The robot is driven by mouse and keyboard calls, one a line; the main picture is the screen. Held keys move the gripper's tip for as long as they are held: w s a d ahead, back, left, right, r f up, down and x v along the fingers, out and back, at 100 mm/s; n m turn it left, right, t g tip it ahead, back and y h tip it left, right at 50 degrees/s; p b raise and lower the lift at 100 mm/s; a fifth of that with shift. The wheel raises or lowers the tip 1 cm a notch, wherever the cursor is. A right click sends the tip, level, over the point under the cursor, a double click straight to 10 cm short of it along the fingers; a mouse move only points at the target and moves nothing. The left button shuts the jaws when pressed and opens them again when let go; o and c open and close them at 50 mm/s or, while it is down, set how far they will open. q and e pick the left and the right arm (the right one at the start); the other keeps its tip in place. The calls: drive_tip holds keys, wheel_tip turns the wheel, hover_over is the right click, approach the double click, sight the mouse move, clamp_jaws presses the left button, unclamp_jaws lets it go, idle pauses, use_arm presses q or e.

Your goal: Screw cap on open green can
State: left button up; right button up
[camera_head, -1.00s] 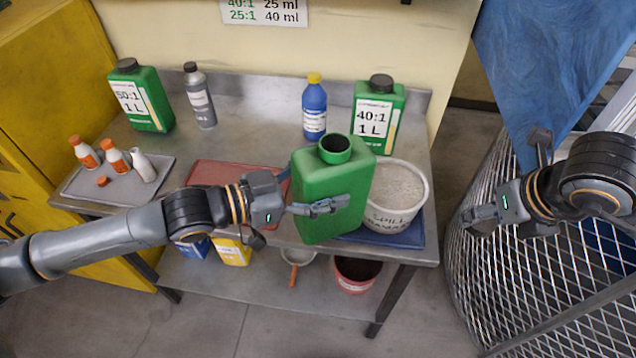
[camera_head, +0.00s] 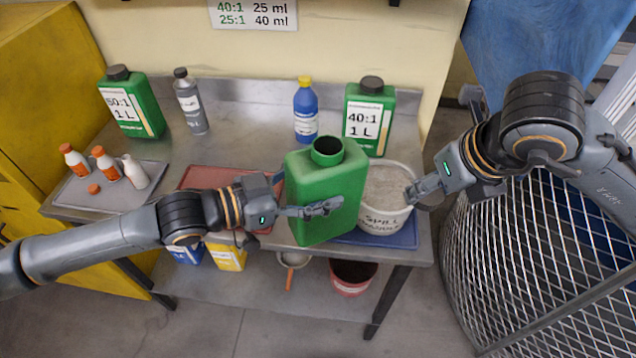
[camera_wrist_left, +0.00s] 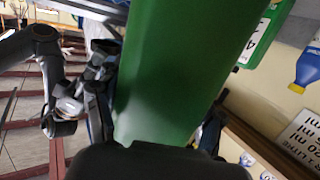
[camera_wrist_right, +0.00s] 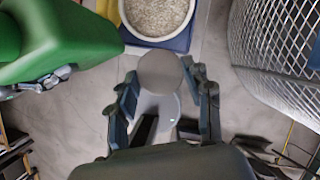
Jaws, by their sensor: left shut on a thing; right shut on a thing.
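The open green can (camera_head: 325,185) is upright in front of the table's front edge, its round neck (camera_head: 326,150) uncovered. My left gripper (camera_head: 322,208) is shut on the can's body; the can also fills much of the left wrist view (camera_wrist_left: 185,65). My right gripper (camera_head: 413,192) is to the right of the can, over the right side of the white bucket. It is shut on a grey round piece, which looks like the cap (camera_wrist_right: 160,72), seen between its fingers in the right wrist view. Fingers mostly hide this piece in the head view.
The white bucket (camera_head: 372,222) of granules stands on a blue tray (camera_head: 404,238) behind and right of the can. A 40:1 can (camera_head: 355,108), blue bottle (camera_head: 306,112), grey bottle (camera_head: 190,105) and 50:1 can (camera_head: 150,118) stand behind. A mesh cage (camera_head: 530,250) is at right.

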drive_tip(key=w+a+r+n+y, duration=0.1)
drive_tip(key=w+a+r+n, duration=0.1)
drive_tip(key=a+r, duration=0.5)
drive_tip(key=w+a+r+n+g+y, duration=0.1)
drive_tip(key=a+r+n, duration=0.2)
drive_tip(key=a+r, duration=0.3)
drive_tip(key=shift+w+a+r+n, duration=0.35)
drive_tip(key=shift+a+n, duration=0.05)
drive_tip(key=shift+a, duration=0.8)
drive_tip(key=shift+f+g, duration=0.1)
drive_tip(key=shift+g, duration=0.2)
drive_tip(key=shift+f, duration=1.95)
drive_tip(key=shift+s, duration=0.1)
drive_tip(key=shift+f, duration=0.8)
drive_tip(key=shift+f, duration=0.5)
